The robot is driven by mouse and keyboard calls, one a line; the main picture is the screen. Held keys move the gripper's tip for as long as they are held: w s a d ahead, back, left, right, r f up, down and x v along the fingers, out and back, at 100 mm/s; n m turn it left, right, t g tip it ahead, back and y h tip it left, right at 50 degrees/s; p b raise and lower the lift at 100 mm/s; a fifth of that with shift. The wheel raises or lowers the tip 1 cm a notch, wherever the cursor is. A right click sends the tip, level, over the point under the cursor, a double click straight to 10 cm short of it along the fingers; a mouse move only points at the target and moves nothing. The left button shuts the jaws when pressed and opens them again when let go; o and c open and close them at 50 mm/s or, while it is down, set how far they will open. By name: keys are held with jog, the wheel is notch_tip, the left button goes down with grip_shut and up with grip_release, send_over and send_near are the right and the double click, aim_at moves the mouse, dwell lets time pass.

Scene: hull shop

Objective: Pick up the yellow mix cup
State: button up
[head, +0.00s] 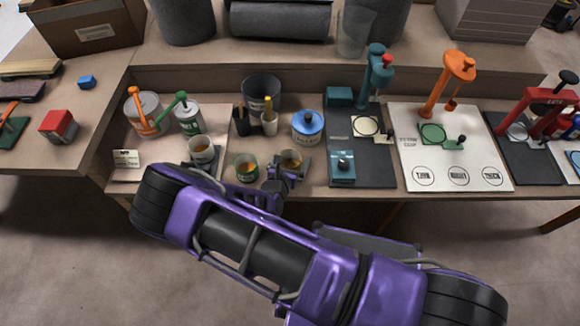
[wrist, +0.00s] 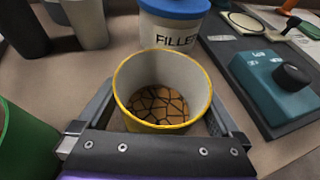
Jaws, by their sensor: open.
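The yellow mix cup (wrist: 128,105) stands upright on the bench, with a yellow rim, pale inner wall and a cracked brown layer at the bottom. In the head view the yellow mix cup (head: 291,158) is partly hidden behind my gripper (head: 287,174). In the wrist view my gripper (wrist: 160,108) is open, with one finger on each side of the cup. The cup's lower near side is hidden by the gripper body. I cannot tell whether either finger touches the cup.
A green cup (head: 246,168) stands close on the left. A FILLER tub (wrist: 165,32) with a blue lid is right behind. A teal block with a black knob (wrist: 280,82) is on a dark mat at right. Another cup (head: 201,149) stands farther left.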

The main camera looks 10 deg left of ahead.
aim_at(293, 163)
jog(key=shift+c, duration=0.3)
jog(key=c, duration=1.1)
notch_tip(293, 163, up, 10)
jog(key=p, duration=0.1)
jog(key=shift+p, duration=0.4)
